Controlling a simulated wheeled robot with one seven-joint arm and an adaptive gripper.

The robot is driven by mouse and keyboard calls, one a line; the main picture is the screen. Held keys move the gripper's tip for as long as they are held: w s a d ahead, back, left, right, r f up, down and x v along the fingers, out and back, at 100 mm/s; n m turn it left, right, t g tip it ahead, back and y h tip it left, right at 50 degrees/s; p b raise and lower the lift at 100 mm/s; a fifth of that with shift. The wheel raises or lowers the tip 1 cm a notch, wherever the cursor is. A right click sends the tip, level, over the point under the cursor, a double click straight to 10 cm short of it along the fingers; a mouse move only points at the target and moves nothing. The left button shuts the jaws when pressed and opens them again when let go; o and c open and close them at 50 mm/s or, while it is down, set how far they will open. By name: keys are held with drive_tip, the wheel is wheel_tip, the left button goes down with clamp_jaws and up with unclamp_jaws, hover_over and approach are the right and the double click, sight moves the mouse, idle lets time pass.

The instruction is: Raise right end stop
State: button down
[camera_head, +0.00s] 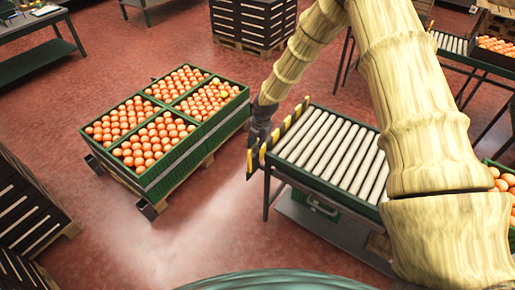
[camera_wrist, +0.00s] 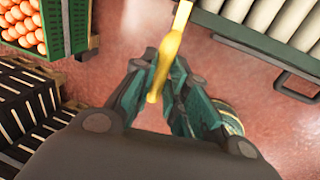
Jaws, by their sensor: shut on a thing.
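The end stop (camera_head: 273,137), a yellow-and-black striped bar, stands across the left end of the roller conveyor (camera_head: 335,150). In the wrist view the end stop shows as a thin yellow piece (camera_wrist: 176,38) running up from between my fingers. My gripper (camera_head: 260,128) is at the outer side of the bar, with my arm reaching down from the upper right. In the wrist view my gripper (camera_wrist: 157,75) has its green-grey fingers closed on the yellow piece. In the head view the fingertips are small and dark, so the exact contact is hard to see.
Green crates full of oranges (camera_head: 180,160) sit on a pallet left of the conveyor, with red floor between. Dark stacked crates (camera_head: 30,205) stand at the lower left and more (camera_head: 252,22) at the back. A green box (camera_head: 316,206) lies under the conveyor.

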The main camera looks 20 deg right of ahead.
wheel_tip(320, 180, up, 2)
drive_tip(key=shift+w, duration=0.2)
drive_tip(key=c, duration=1.4)
unclamp_jaws()
drive_tip(key=shift+c, duration=0.2)
drive_tip(key=r, duration=0.4)
drive_tip(key=s+d+r, duration=0.1)
drive_tip(key=r, duration=0.3)
drive_tip(key=s+r, duration=0.1)
drive_tip(key=r, duration=0.2)
drive_tip(key=shift+d+r, duration=0.2)
drive_tip(key=shift+r, duration=0.2)
